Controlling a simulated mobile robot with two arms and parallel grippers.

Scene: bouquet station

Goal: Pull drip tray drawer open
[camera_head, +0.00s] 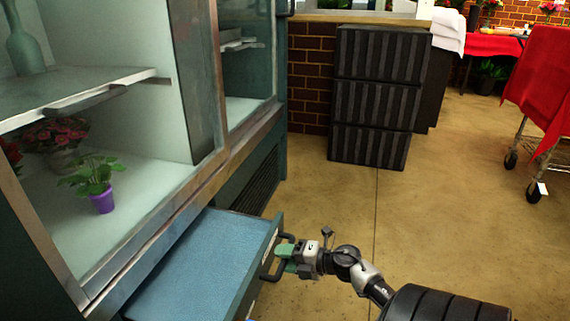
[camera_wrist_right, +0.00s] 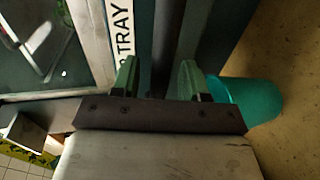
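The drip tray drawer (camera_head: 195,265) stands pulled out below the glass-fronted cabinet, its flat blue inside showing. Its dark bar handle (camera_head: 268,274) is on the drawer's right-hand front face. My right gripper (camera_head: 284,257) is at the handle, with its green fingers around the bar. A white label (camera_wrist_right: 122,35) reading "TRAY" is beside the fingers. My left gripper is not in view.
The cabinet (camera_head: 215,170) holds a purple-potted plant (camera_head: 101,196) and other flowers. Dark stacked crates (camera_head: 375,100) stand at the back. A red-draped cart (camera_head: 545,85) is at right. A teal rounded object (camera_wrist_right: 250,105) shows near the gripper. The floor right of the drawer is mostly clear.

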